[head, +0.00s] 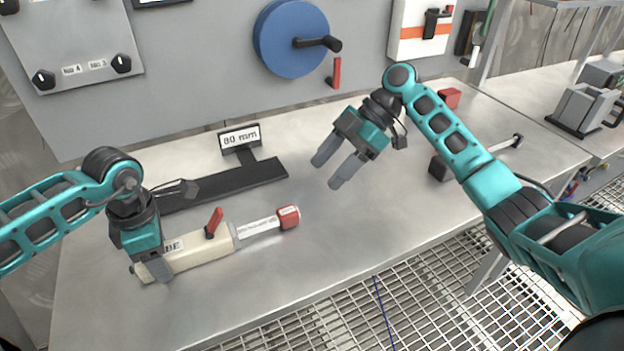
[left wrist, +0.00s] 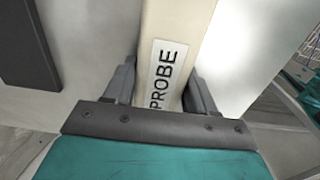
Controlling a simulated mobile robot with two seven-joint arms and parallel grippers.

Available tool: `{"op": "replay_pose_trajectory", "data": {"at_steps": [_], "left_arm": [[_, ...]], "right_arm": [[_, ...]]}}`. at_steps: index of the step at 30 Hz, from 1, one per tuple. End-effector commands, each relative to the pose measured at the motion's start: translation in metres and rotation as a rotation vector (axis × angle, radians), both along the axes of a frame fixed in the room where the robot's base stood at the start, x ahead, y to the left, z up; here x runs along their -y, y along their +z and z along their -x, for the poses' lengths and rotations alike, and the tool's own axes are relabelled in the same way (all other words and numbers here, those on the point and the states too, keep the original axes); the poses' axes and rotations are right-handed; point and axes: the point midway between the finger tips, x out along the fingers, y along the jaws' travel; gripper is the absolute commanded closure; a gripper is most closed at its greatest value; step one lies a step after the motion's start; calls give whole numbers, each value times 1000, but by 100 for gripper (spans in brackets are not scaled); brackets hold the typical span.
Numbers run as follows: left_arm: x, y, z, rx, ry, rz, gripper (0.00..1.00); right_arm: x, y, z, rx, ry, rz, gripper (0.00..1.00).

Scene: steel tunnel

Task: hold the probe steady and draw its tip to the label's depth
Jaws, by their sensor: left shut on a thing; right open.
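The probe (head: 205,253) lies on the steel bench, a cream body with a red lever (head: 214,222) on top. A pale graduated rod (head: 258,227) sticks out of its right end and carries a red tip (head: 289,217). My left gripper (head: 152,268) is shut across the probe's left end; the left wrist view shows its fingers on both sides of the body beside the PROBE label (left wrist: 166,75). The depth label (head: 240,138) reads 80 mm and stands behind the probe. My right gripper (head: 336,172) is open and empty above the bench, up and right of the red tip.
A dark flat bar (head: 225,187) lies behind the probe, below the label. A dark block with a rod (head: 440,168) and a red block (head: 450,97) lie at the right. A blue wheel (head: 290,40) is on the wall panel. The bench front right of the tip is clear.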

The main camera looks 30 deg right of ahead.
Motion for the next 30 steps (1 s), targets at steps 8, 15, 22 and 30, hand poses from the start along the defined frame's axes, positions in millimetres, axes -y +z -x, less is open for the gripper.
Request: {"op": "replay_pose_trajectory", "data": {"at_steps": [8, 15, 22, 30], "left_arm": [[1, 0, 0, 0, -2, 1, 81], [1, 0, 0, 0, -2, 1, 38], [1, 0, 0, 0, -1, 1, 16], [0, 1, 0, 0, -1, 1, 15]], "right_arm": [[3, 3, 0, 0, 0, 0, 38], [3, 3, 0, 0, 0, 0, 38], [3, 3, 0, 0, 0, 0, 38], [3, 3, 0, 0, 0, 0, 38]]}}
